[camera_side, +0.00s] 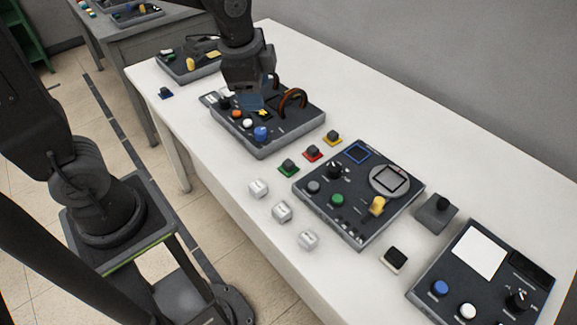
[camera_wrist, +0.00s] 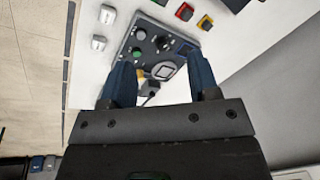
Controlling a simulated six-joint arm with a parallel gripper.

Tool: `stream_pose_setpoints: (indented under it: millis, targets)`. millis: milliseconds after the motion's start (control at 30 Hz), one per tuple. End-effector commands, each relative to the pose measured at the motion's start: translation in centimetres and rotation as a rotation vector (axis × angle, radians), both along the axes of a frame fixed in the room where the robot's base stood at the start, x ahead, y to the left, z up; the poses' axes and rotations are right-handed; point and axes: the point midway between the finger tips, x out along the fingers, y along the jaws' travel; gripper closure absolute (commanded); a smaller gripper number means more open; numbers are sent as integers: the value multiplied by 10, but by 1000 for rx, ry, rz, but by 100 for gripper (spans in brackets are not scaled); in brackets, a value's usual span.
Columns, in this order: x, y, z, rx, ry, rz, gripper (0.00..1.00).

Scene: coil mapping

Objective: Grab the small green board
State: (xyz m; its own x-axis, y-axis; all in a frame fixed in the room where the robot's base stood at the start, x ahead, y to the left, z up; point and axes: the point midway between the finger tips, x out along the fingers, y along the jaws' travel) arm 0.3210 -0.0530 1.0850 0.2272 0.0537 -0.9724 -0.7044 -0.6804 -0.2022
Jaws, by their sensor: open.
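The small green board (camera_side: 288,168) carries a dark block and lies flat on the white table in the side view. It is left of the similar red board (camera_side: 313,154) and yellow board (camera_side: 333,138). My gripper (camera_side: 250,103) is above the panel with the brown arches, behind and to the left of the green board and apart from it. In the wrist view my gripper (camera_wrist: 162,78) has its two blue fingers wide apart with nothing held. The green board cannot be made out for certain there; red (camera_wrist: 185,12) and yellow (camera_wrist: 206,22) boards show at the top.
A dark panel with arches (camera_side: 279,137) is under my gripper. A panel with a round dial (camera_side: 349,224) is right of the green board. Several white blocks (camera_side: 281,211) line the table's front side. Bare white table (camera_side: 222,165) lies left of the green board.

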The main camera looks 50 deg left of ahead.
Motion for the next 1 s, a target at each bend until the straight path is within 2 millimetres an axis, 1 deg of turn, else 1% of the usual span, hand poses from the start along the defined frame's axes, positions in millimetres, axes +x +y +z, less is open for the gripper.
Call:
stream_pose_setpoints:
  millis: [33, 100, 167, 200, 300, 400, 500, 667, 900, 1000]
  targets:
    - [16, -2, -15, 27, 46, -92, 45]
    - [34, -4, -33, 63, 97, -226, 45]
    - [48, -6, -49, 88, 140, -338, 45]
    - [57, -7, -61, 102, 167, -406, 45]
    - [73, -9, -86, 127, 222, -557, 45]
    - [83, -11, -105, 142, 259, -661, 45]
    - [88, -12, -116, 147, 279, -720, 45]
    - [89, -10, -134, 150, 289, -742, 45]
    - [87, -5, -180, 148, 289, -739, 45]
    - [88, -3, -194, 149, 287, -738, 45]
